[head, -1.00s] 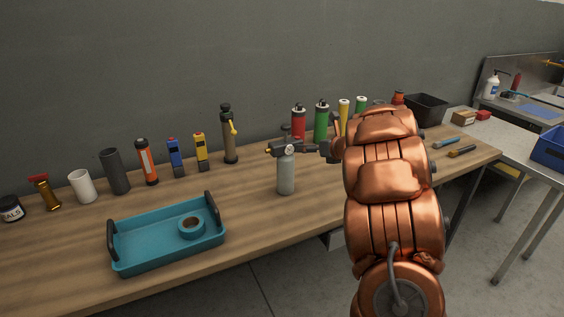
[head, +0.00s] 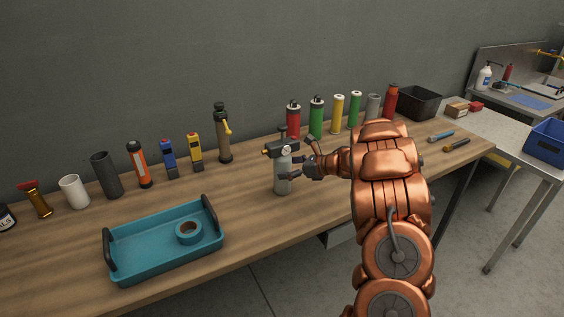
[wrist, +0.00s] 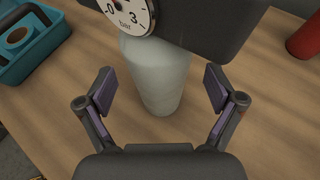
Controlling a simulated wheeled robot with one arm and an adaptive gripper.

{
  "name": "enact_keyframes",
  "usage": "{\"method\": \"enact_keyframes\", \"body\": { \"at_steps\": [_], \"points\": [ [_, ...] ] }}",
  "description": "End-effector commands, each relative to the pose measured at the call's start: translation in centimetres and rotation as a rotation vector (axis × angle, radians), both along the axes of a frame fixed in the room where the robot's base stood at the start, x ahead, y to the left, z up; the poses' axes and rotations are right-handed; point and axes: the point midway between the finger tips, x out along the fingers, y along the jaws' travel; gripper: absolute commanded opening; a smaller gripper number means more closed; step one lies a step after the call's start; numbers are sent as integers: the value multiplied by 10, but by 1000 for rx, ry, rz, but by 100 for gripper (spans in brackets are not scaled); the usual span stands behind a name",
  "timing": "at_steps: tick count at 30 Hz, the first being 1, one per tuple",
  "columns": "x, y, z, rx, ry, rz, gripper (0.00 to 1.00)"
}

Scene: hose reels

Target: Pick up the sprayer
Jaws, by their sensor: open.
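The sprayer (head: 282,183) stands upright on the wooden workbench, a pale grey bottle with a dark head and a yellow nozzle tip pointing left. In the wrist view its body (wrist: 160,80) is between my fingers, slightly ahead of them, with the dark head and a round bar gauge above. My gripper (head: 287,165) is open at the sprayer's right side, below its head. In the wrist view the gripper (wrist: 160,92) has a finger on each side of the bottle, with gaps visible on both sides.
A teal tray (head: 165,262) with a tape roll stands to the left. Bottles and cans line the back, including a red one (head: 293,121), a green one (head: 316,119) and a brass pump (head: 222,140). A black bin (head: 417,103) stands at the right. Bench in front of the sprayer is clear.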

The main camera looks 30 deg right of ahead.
Motion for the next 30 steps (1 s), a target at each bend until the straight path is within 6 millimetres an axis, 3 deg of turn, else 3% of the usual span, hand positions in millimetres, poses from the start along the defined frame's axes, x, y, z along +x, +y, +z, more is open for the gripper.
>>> {"method": "enact_keyframes", "body": {
  "at_steps": [6, 17, 30],
  "points": [
    [19, 13, -6, 4, 0, 4, 92],
    [23, 14, -10, 2, 0, 1, 91],
    [23, 14, -10, 2, 0, 1, 46]
  ]
}}
